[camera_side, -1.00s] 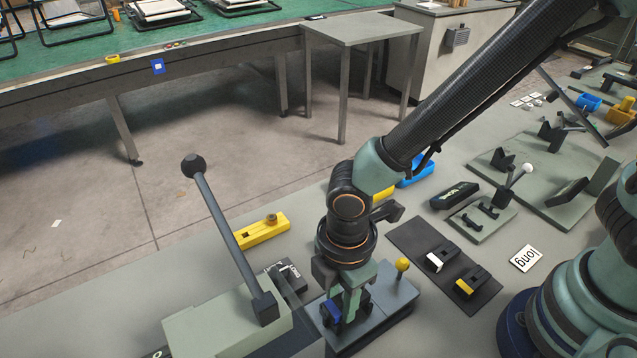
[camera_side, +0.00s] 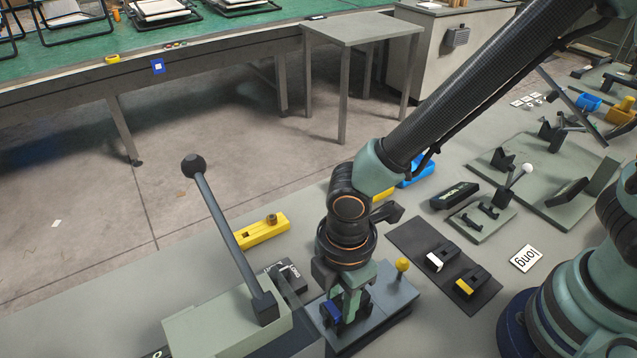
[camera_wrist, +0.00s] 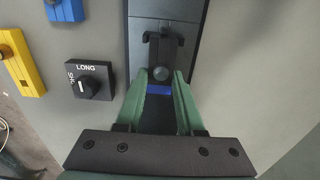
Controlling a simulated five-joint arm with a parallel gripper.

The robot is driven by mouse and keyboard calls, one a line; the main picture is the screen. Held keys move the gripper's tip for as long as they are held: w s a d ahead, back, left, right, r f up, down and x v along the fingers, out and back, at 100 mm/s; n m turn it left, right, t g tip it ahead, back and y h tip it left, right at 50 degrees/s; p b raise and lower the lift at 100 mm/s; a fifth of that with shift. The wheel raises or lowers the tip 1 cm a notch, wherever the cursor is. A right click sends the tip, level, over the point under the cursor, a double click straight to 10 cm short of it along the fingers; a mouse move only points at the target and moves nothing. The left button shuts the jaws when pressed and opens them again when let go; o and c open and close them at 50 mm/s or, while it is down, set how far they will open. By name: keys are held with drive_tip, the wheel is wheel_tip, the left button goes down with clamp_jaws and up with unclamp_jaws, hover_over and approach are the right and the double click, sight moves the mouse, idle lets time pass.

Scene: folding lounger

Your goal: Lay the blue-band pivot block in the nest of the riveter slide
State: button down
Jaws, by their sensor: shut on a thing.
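My gripper (camera_side: 347,299) points down over the riveter slide (camera_side: 397,297), a grey plate with a yellow knob (camera_side: 402,265). It is shut on the dark pivot block with the blue band (camera_side: 332,312), which sits low at the slide's dark nest. In the wrist view my green fingers (camera_wrist: 161,80) stand on both sides of the block, and its blue band (camera_wrist: 159,89) shows between them. A black forked piece (camera_wrist: 165,40) with a round grey part lies just beyond the fingertips on the slide (camera_wrist: 191,45). Whether the block is fully seated is hidden by the fingers.
The riveter (camera_side: 228,318) with its long lever (camera_side: 219,226) stands left of the slide. Two more blocks, white-banded (camera_side: 436,260) and yellow-banded (camera_side: 467,287), lie on a dark mat (camera_side: 408,240) to the right. A LONG selector (camera_wrist: 90,81) is beside the slide.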

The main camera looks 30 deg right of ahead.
sight(341, 304)
drive_tip(key=shift+c, duration=2.3)
unclamp_jaws()
wheel_tip(341, 304, up, 12)
drive_tip(key=shift+r, duration=0.1)
drive_tip(key=w+d+r+m+t, duration=0.1)
drive_tip(key=d+r+m+t, duration=0.1)
drive_tip(key=d+m, duration=0.4)
drive_tip(key=w+d+r+m+t, duration=0.1)
drive_tip(key=w+d+r+m, duration=0.1)
drive_tip(key=d+m, duration=0.4)
drive_tip(key=w+d+r+m+t, duration=0.2)
drive_tip(key=d+r+m, duration=0.2)
drive_tip(key=d, duration=0.9)
drive_tip(key=shift+d+m+t, duration=0.15)
drive_tip(key=shift+m+t, duration=0.15)
drive_tip(key=shift+m, duration=0.7)
